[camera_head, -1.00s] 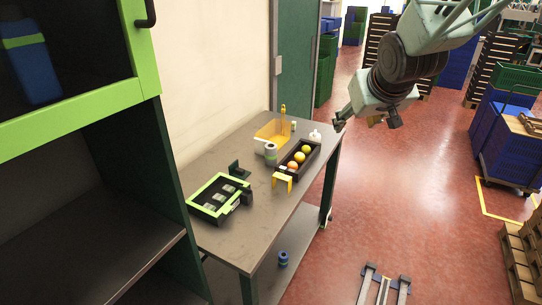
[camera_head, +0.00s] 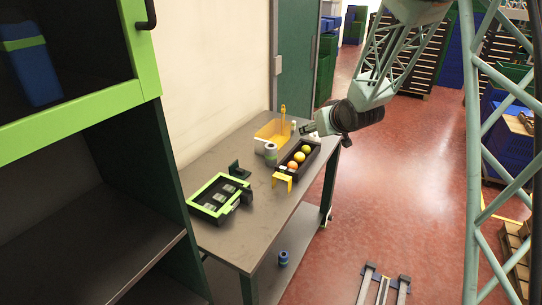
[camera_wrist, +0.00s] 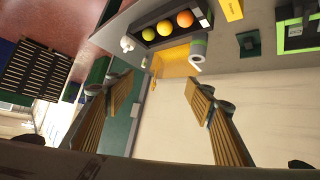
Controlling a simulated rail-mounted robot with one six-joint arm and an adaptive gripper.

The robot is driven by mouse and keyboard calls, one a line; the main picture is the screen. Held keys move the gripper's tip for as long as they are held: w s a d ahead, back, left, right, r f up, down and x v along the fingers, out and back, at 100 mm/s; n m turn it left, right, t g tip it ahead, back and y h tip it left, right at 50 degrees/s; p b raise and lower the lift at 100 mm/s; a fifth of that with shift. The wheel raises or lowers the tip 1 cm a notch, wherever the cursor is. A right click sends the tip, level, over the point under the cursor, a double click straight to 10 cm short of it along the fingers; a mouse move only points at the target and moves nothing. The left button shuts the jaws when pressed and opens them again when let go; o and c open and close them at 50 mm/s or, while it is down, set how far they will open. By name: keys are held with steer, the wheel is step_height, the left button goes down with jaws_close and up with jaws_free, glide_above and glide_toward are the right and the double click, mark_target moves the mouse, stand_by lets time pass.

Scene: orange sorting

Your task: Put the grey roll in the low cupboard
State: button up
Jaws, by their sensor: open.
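My gripper (camera_head: 306,128) is above the far right part of the table, to the right of the roll. In the wrist view my gripper (camera_wrist: 160,88) has its two fingers spread, with nothing between them. A dark open cupboard compartment (camera_head: 90,250) is at the lower left, below a green-framed glass door; its shelf looks bare where visible.
A blue roll (camera_head: 283,258) is on the shelf below. Red floor at right is largely clear.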

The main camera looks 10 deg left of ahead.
steer(key=w+a+f+y, duration=0.1)
steer(key=w+a+f, duration=0.4)
steer(key=f, duration=0.2)
steer(key=n+y, duration=0.2)
steer(key=y, duration=0.1)
glide_toward(274, 150)
steer(key=shift+s+d+r+t, duration=0.3)
steer(key=shift+s+d+r, duration=0.05)
steer(key=shift+d, duration=0.05)
steer(key=shift+a+f, duration=0.4)
steer(key=shift+f, duration=0.15)
steer(key=shift+w, duration=0.1)
steer(key=shift+x, duration=4.25)
